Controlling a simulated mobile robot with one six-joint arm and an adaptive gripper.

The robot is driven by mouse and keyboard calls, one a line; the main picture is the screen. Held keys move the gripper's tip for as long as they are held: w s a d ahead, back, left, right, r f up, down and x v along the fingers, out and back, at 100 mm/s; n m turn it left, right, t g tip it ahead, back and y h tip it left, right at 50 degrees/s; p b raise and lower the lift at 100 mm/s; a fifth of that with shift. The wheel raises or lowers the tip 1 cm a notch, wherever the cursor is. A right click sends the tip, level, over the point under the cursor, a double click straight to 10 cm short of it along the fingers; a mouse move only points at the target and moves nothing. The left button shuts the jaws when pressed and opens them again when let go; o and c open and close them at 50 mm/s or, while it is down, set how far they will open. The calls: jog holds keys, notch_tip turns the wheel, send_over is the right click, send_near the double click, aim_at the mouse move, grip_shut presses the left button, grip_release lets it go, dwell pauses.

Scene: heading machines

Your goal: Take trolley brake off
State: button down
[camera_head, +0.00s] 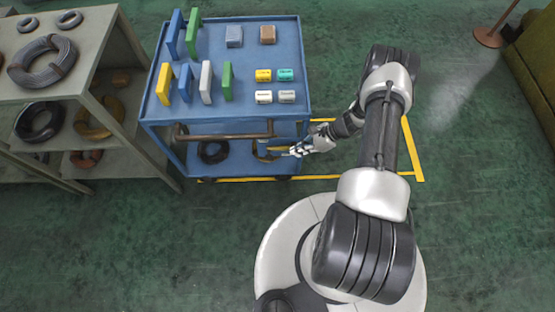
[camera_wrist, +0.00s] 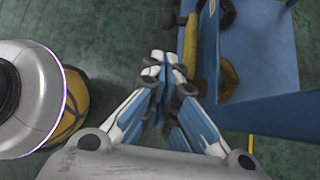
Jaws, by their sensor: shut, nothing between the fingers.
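The blue trolley (camera_head: 215,105) stands left of my arm, with a brown push bar (camera_head: 225,135) along its near side. My gripper (camera_head: 291,152) is low at the trolley's near right corner, beside the lower shelf. In the wrist view my gripper (camera_wrist: 162,62) has its fingertips together with nothing between them. A worn yellow-brown bar (camera_wrist: 190,45) is just right of the fingertips there, apparently close but apart. A yellow-brown piece (camera_wrist: 228,78) lies farther right by the blue frame. I cannot tell which part is the brake; its position is not clear.
Coloured blocks, boxes and small labelled cylinders stand on the trolley's top. A dark coil (camera_head: 213,152) is on its lower shelf. Grey shelving (camera_head: 120,75) with coils is close on the left. Yellow floor lines (camera_head: 415,160) surround the trolley.

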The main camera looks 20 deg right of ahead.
jog(key=b+x, duration=0.3)
jog(key=x, duration=0.7)
jog(key=shift+s, duration=0.1)
